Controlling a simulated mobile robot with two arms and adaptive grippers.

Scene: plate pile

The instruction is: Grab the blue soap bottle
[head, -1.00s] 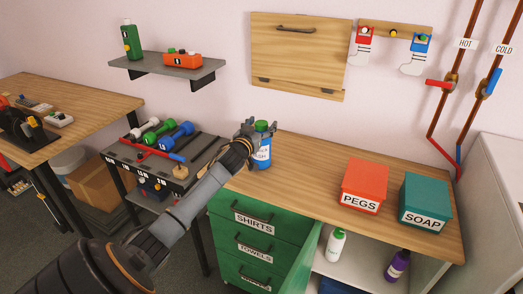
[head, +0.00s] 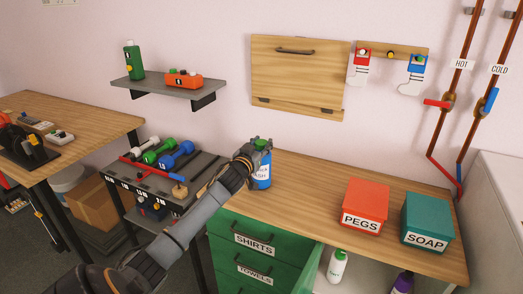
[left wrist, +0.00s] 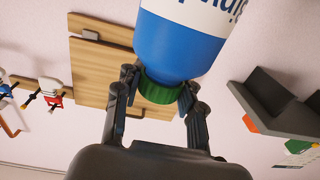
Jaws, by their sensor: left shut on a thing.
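The blue soap bottle (head: 263,181) stands upright at the left end of the wooden counter (head: 315,182). It has a white label and a green cap. My left gripper (head: 259,146) is at its top, and the hand and arm hide part of the bottle's left side. In the left wrist view the bottle (left wrist: 180,45) appears upside down, and the fingers of my left gripper (left wrist: 160,92) are shut on both sides of its green cap (left wrist: 160,90). My right gripper is not in view.
A red PEGS box (head: 366,206) and a teal SOAP box (head: 427,220) stand right on the counter. Green drawers (head: 255,250) are below. A dumbbell rack (head: 160,172) stands at left. A wall shelf (head: 170,88) holds a green bottle and an orange box.

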